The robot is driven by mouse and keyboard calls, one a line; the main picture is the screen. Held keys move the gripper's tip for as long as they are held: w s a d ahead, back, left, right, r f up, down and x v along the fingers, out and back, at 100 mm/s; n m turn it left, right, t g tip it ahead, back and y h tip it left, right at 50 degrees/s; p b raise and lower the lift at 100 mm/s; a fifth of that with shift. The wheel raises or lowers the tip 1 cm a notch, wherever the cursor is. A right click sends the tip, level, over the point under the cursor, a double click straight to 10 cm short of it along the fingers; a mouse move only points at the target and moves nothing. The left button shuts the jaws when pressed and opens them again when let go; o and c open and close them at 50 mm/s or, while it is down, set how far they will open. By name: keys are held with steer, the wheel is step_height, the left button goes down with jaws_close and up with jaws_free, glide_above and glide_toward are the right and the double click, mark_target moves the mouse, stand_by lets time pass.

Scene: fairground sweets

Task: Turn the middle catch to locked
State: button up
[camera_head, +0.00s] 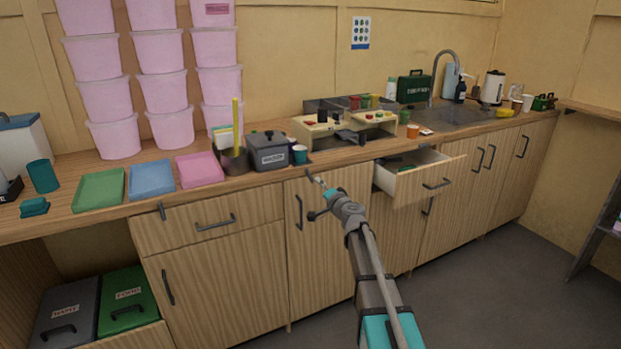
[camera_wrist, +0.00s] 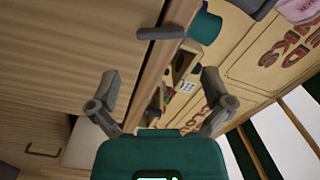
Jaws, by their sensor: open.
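The middle catch (camera_wrist: 162,33) is a small grey bar on the counter's front edge. In the wrist view it lies across the wooden edge, one end over the edge and the other over the cupboard front. In the head view it is hard to tell apart from my fingertips. My gripper (camera_head: 313,196) is open and empty in front of the cupboard below the counter edge. In the wrist view its two fingers (camera_wrist: 160,77) are spread, with the catch beyond them and apart. Another grey catch (camera_head: 161,211) hangs at the edge above the left drawer.
An open drawer (camera_head: 410,184) juts out to the right of my arm. Green, blue and pink trays (camera_head: 200,168) lie further left.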

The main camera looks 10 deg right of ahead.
mark_target(310, 178)
steer(key=x, duration=0.9)
steer(key=shift+w, duration=0.15)
steer(key=c, duration=0.8)
steer(key=shift+a+m, duration=0.1)
steer(key=shift+m, duration=0.2)
steer(key=shift+a+m, duration=0.2)
steer(key=shift+m, duration=0.9)
steer(key=shift+a+m, duration=0.15)
steer(key=shift+m, duration=0.95)
steer(key=o, duration=0.8)
